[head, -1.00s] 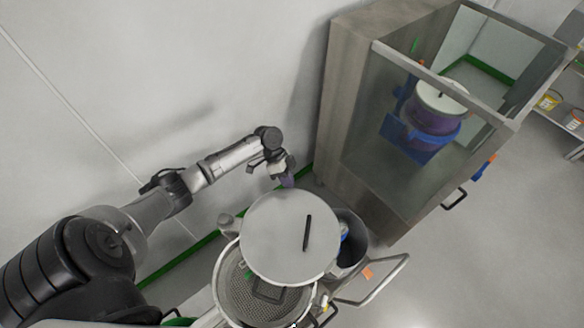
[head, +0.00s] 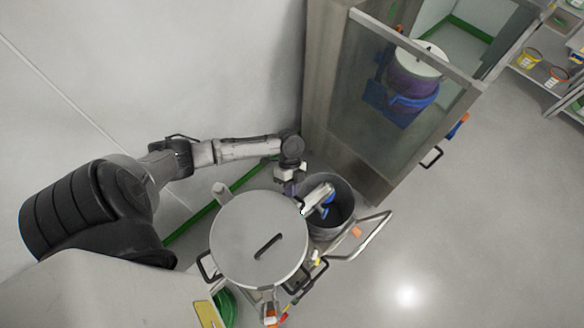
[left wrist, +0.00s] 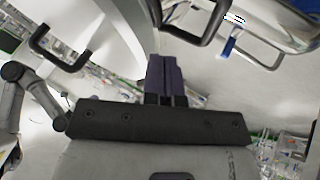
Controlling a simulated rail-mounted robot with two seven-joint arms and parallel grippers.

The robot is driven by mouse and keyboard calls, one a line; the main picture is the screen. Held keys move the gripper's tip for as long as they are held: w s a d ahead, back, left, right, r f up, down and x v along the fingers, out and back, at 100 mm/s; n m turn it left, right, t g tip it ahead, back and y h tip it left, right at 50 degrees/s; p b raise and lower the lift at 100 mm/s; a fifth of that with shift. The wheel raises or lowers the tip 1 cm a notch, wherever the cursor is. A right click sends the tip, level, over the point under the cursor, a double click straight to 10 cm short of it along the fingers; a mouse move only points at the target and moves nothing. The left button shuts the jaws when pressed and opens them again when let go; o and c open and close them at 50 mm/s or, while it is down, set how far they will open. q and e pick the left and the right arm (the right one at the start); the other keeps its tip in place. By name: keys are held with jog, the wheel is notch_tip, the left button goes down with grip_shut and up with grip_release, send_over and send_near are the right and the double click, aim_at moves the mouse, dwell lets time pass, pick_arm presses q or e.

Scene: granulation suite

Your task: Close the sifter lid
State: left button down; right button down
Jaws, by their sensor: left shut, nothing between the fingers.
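The sifter lid (head: 240,228) is a round grey disc with a dark bar handle (head: 268,246). In the head view it lies over the sifter, and no mesh shows beneath it. I cannot tell whether it is fully seated. My left gripper (head: 291,190) is at the lid's far edge, beside the bucket, with its fingers pointing down. In the left wrist view its purple fingers (left wrist: 165,78) are together and hold nothing. I cannot tell whether they touch the lid. My right gripper is not in view.
A grey bucket (head: 345,218) with a blue-and-white item (head: 322,196) inside stands right of the lid. A metal cart handle (head: 372,245) juts out at the right. A tall cabinet with a glass door (head: 370,130) stands behind. The floor at right is clear.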

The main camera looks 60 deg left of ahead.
pick_arm(q)
jog(key=shift+s+d, duration=0.15)
jog(key=shift+d, duration=0.15)
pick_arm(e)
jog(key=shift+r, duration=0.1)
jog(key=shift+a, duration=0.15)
